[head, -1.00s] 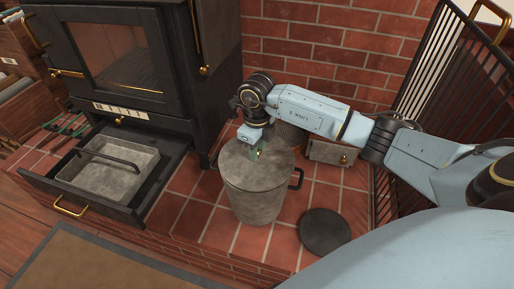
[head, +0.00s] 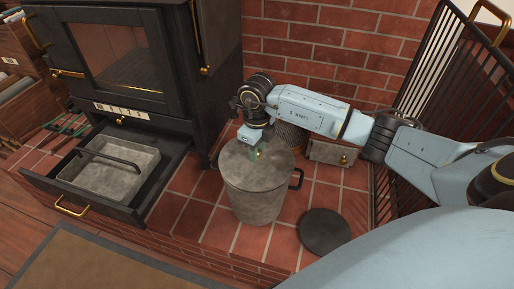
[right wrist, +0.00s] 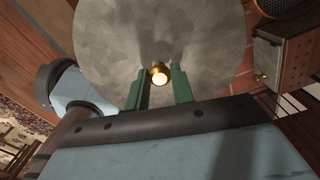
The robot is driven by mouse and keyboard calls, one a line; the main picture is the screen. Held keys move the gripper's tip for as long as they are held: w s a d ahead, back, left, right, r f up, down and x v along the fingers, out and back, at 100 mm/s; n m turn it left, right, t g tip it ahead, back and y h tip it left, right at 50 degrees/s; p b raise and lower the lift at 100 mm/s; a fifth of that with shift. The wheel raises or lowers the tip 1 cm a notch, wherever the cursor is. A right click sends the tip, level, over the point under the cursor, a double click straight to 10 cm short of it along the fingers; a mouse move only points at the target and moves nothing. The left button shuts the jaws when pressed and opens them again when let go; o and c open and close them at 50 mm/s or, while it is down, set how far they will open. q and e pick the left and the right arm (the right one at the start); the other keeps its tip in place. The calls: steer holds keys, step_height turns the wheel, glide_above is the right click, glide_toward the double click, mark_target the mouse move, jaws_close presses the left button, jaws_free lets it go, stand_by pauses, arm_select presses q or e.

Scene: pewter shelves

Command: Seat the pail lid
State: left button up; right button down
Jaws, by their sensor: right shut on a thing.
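The grey galvanized pail (head: 255,203) stands upright on the brick hearth, with a dark handle on its right side. The round grey lid (head: 237,166) lies across the pail's top and looks about level. I cannot tell whether its rim is fully down all round. My right gripper (head: 256,154) is over the lid, pointing down, with its green fingers shut on the lid's brass knob. In the right wrist view the lid (right wrist: 160,35) fills the upper middle, and the brass knob (right wrist: 159,74) shows between the fingers. My left gripper is not in view.
A black stove (head: 125,60) stands at the left, its lower drawer open with a metal ash pan (head: 107,170) in it. A dark round plate (head: 325,231) lies right of the pail. A small grey box (head: 330,152) stands behind, and a black fire screen (head: 420,90) at right.

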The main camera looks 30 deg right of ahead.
steer(key=shift+f, duration=0.5)
stand_by(1.3)
steer(key=c, duration=1.1)
jaws_free()
steer(key=shift+r+p, duration=2.75)
steer(key=shift+r, duration=0.8)
